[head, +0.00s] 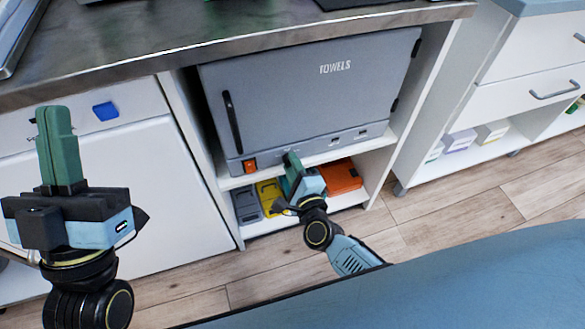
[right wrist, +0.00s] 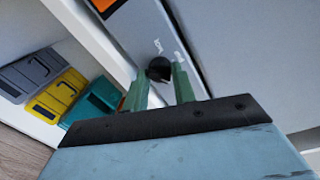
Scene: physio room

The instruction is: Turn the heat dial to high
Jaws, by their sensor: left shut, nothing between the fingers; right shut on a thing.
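The grey towel cabinet (head: 290,90), lettered TOWELS, stands in an open bay under the counter. In the right wrist view the black round heat dial (right wrist: 158,68) sits on the cabinet's lower front strip, between the two green fingers of my right gripper (right wrist: 160,78). Small white marks stand beside it, too small to read. In the head view my right gripper (head: 290,158) is at the strip's lower edge and hides the dial. It is shut on the dial. My left gripper (head: 54,112) is raised at the left, shut and empty, clear of the cabinet.
An orange switch (head: 250,166) is on the strip left of the dial. The shelf below holds a grey case (head: 246,204), a yellow case (head: 268,194) and an orange case (head: 342,176). A black door handle (head: 232,122) is at the cabinet's left. Wooden floor lies right.

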